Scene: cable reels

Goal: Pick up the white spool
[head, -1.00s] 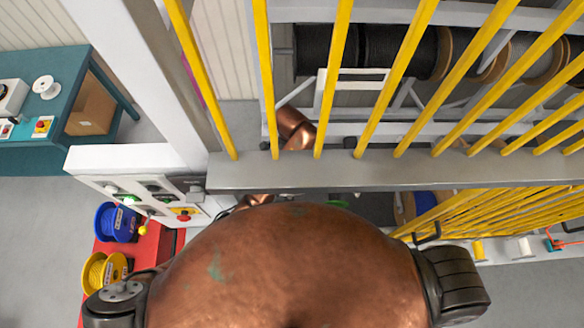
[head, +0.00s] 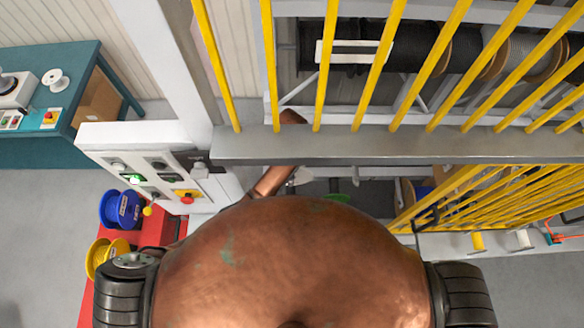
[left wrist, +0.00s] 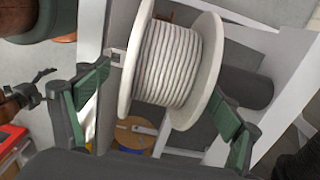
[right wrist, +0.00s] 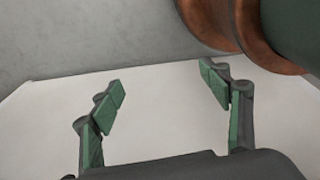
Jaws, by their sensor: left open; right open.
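A white spool (left wrist: 172,62) wound with white cable fills the middle of the left wrist view, its two flanges tilted. My left gripper (left wrist: 163,92) is open, with one green-padded finger on each side of the spool; I cannot tell whether either finger touches it. My right gripper (right wrist: 163,82) is open and empty, in front of a plain white surface. Both grippers are hidden in the head view. Small white spools show there on the teal bench (head: 58,79) and at the right by the yellow fence (head: 522,239).
A yellow barred fence (head: 475,195) and its grey rail (head: 390,145) stand ahead. A white control box (head: 150,165) stands at left. Blue (head: 121,209) and yellow (head: 104,257) spools sit on a red surface. A wooden-flanged reel (left wrist: 136,132) lies below the white spool.

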